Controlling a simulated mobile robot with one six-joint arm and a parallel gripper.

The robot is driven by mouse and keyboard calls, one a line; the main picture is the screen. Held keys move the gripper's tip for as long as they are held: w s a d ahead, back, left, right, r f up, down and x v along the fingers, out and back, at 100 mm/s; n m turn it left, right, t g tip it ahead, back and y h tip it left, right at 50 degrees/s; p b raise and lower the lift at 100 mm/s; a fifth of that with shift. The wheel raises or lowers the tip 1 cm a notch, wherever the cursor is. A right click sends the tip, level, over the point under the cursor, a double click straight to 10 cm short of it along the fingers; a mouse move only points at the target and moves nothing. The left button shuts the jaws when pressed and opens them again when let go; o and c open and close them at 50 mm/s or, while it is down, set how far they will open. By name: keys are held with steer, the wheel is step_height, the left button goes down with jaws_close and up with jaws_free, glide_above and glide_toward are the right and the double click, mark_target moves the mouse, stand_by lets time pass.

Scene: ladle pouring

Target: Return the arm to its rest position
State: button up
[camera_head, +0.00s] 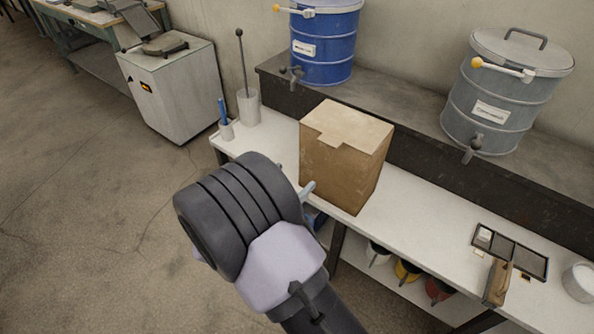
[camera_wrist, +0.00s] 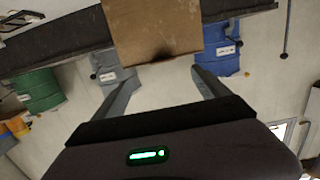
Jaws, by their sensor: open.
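My gripper shows in the wrist view (camera_wrist: 164,73) with its two grey fingers spread wide and nothing between them. In the head view my dark arm hides most of it; one pale finger (camera_head: 307,190) shows near the left side of the cardboard box. The brown cardboard box (camera_head: 345,160) stands upright and closed on the white bench. It also shows in the wrist view (camera_wrist: 155,28), just beyond the fingertips. I cannot tell how wide the gap is. A long dark rod with a ball end stands in a white cup (camera_head: 248,107) at the bench's left end.
A blue drum (camera_head: 325,45) and a grey drum (camera_head: 505,90) with taps stand on the dark raised ledge. A small cup (camera_head: 226,130), a divided tray (camera_head: 510,250) and a white pot (camera_head: 579,282) are on the bench (camera_head: 420,235).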

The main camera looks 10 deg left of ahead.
steer(key=shift+d, duration=0.1)
steer(key=s+d+r+m+g+h, duration=0.1)
steer(key=s+d+r+g, duration=0.15)
steer(key=d, duration=0.55)
steer(key=s+d+r+m+g+h, duration=0.1)
steer(key=d+r+g, duration=0.3)
steer(key=d, duration=0.3)
steer(key=s+d+r+m+g+h, duration=0.1)
steer(key=s+d+r+g, duration=0.15)
steer(key=d, duration=0.55)
steer(key=s+d+r+g+y, duration=0.2)
steer(key=s+d+g, duration=0.25)
steer(key=s, duration=0.25)
steer(key=s+a+r+n+t+y, duration=0.2)
steer(key=s+r+n+t+y, duration=0.1)
steer(key=s+y, duration=0.6)
step_height(320, 180, up, 2)
steer(key=shift+s+a+r+t, duration=0.2)
steer(key=shift+s+a+t, duration=0.25)
steer(key=shift+s, duration=0.65)
